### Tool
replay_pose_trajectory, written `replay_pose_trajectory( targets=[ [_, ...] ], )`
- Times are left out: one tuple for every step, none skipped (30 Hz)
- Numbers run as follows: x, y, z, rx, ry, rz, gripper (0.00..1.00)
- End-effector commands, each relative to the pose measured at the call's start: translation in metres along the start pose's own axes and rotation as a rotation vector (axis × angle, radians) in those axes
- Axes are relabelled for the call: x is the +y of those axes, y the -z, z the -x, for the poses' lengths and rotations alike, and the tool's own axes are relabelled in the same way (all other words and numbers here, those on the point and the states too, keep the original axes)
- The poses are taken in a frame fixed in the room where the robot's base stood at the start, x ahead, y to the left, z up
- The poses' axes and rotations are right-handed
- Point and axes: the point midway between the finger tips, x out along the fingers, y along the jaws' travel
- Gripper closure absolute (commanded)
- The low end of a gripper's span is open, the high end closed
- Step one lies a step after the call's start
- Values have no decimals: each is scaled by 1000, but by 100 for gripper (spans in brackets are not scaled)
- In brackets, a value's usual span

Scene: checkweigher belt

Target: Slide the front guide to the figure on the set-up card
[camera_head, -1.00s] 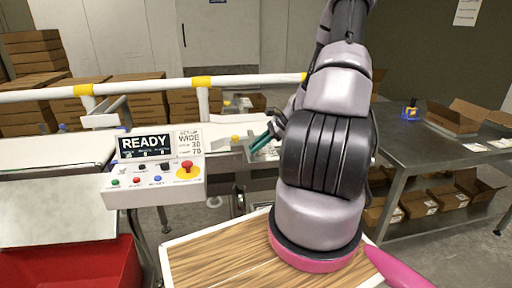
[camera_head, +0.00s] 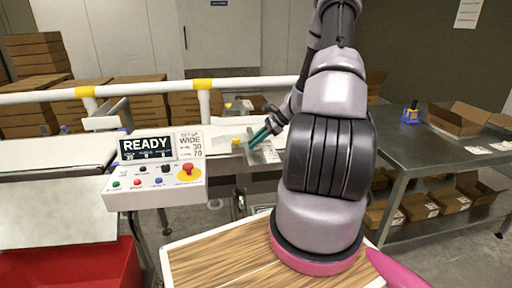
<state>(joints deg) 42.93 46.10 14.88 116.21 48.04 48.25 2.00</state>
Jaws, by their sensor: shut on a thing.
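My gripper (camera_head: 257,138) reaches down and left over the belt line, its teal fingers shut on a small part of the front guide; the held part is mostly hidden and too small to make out. A yellow knob (camera_head: 235,141) sits just left of the fingertips. A pale plate with fine marks (camera_head: 269,153) lies just below and right of the fingers; its marks cannot be read. The set-up card (camera_head: 190,144) stands on the control box, showing "WIDE", "30" and "70". The guide's position against any scale cannot be told.
The control box (camera_head: 155,187) with a "READY" screen (camera_head: 146,147) and a red stop button (camera_head: 188,169) stands left of the gripper. A white rail (camera_head: 240,84) with yellow bands runs behind. A steel table (camera_head: 408,143) is at right, a red bin (camera_head: 75,268) at lower left.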

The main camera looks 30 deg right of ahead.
Motion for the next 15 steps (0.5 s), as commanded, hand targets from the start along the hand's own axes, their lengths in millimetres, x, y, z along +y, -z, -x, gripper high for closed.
replay_pose_trajectory(
  targets=[
    [-2, 1, 0, 2, 1, 0, 100],
    [-3, 1, 0, 2, 1, -1, 100],
    [-2, 1, 0, 2, 1, -1, 100],
    [-2, 1, 1, 2, 1, -1, 100],
    [-2, 1, 1, 2, 1, -1, 100],
    [-2, 1, 1, 2, 1, -1, 100],
    [-2, 1, 1, 2, 1, -1, 100],
    [-2, 1, 1, 2, 1, -1, 100],
    [-2, 1, 1, 2, 1, -1, 78],
    [-2, 1, 1, 2, 1, -1, 66],
    [-2, 1, 1, 2, 1, -1, 55],
    [-2, 1, 1, 2, 1, -1, 52],
    [-2, 1, 0, 2, 1, -1, 52],
    [-2, 1, 0, 2, 0, -1, 52],
    [-2, 1, 0, 1, 0, -1, 52]
  ],
)
